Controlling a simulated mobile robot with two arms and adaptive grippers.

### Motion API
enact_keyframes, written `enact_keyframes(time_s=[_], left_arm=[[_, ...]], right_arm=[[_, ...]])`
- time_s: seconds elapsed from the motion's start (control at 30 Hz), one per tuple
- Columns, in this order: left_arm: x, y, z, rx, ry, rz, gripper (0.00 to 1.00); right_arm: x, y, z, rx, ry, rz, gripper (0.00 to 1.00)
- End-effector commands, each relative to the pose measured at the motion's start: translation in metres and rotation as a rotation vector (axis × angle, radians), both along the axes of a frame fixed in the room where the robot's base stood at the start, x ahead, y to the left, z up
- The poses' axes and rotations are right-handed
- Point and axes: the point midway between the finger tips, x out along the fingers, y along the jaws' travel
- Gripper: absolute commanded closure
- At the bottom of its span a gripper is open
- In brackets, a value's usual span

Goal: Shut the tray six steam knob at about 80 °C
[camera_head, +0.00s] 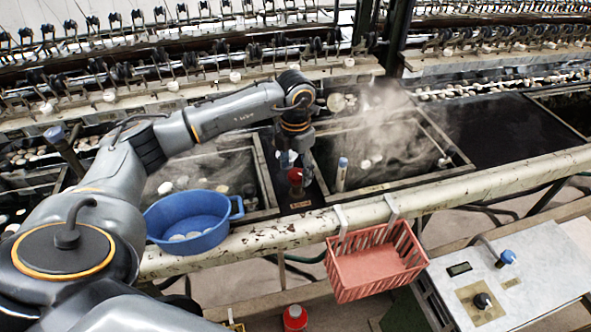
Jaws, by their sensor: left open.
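A red knob (295,177) stands on the dark strip between two water basins, near the front rail. My left gripper (296,172) reaches down over it from above, open, with its fingers on either side of the knob. I cannot tell whether they touch it. The basin to the right (409,187) gives off steam, and pale cocoons float in it. An upright pale stick with a blue top (342,174), perhaps a thermometer, stands at its left front corner. No temperature is readable. No tray number is legible. My right gripper is not in view.
A blue bowl (188,222) sits by the front rail (285,227) at left. A red basket (374,262) hangs from the rail. A grey control box (500,275) with a blue knob, black knob and small display stands at lower right. Reeling machinery runs behind the basins.

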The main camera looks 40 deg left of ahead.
Motion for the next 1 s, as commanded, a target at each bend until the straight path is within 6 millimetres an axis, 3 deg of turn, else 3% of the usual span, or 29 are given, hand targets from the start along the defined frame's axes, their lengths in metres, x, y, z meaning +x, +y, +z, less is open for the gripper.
enact_keyframes(time_s=[0.3, 0.5, 0.7, 1.0], left_arm=[[0.001, 0.000, 0.066, 0.000, -0.006, -0.001, 0.35], [0.001, 0.000, 0.099, -0.001, -0.005, 0.000, 0.35], [0.001, 0.000, 0.111, 0.000, -0.003, 0.000, 0.35], [0.000, 0.000, 0.112, 0.000, -0.002, 0.000, 0.35]], right_arm=[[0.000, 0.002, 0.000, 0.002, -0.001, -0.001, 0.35], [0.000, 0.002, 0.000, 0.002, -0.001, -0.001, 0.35], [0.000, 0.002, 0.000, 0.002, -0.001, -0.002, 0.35], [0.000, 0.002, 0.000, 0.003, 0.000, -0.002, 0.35]])
